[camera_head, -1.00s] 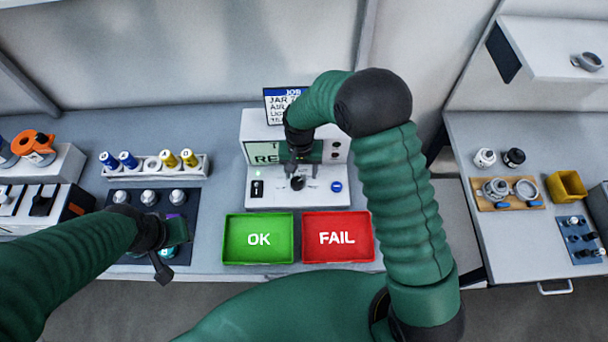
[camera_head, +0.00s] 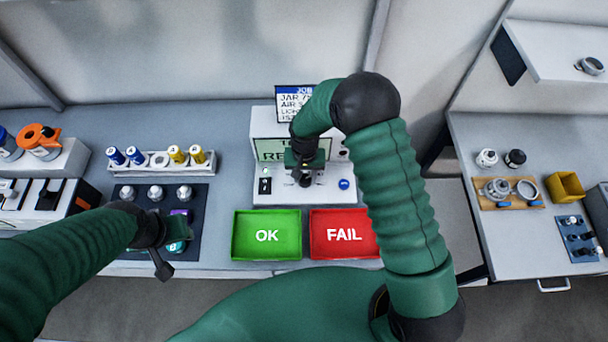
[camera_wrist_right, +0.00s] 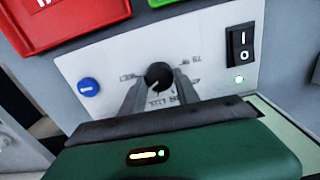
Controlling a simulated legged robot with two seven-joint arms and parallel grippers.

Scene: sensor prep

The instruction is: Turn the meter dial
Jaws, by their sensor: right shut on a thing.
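The white meter (camera_head: 330,191) stands at the back middle of the bench, its screen partly hidden by my right arm. Its black dial (camera_wrist_right: 158,76) shows in the right wrist view, in the middle of the front panel. My right gripper (camera_wrist_right: 160,86) has its two fingers around the dial, one on each side, and is shut on it. In the head view the right gripper (camera_head: 305,178) comes down on the panel and covers most of the dial. My left gripper (camera_head: 172,245) hangs over the dark mat at left; its fingers are too unclear to judge.
A black rocker switch (camera_wrist_right: 241,47) and a blue button (camera_wrist_right: 89,88) flank the dial. Green OK (camera_head: 267,254) and red FAIL (camera_head: 338,252) trays lie in front. A rack of blue and yellow cylinders (camera_head: 160,173) stands left. A side table (camera_head: 516,240) is at right.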

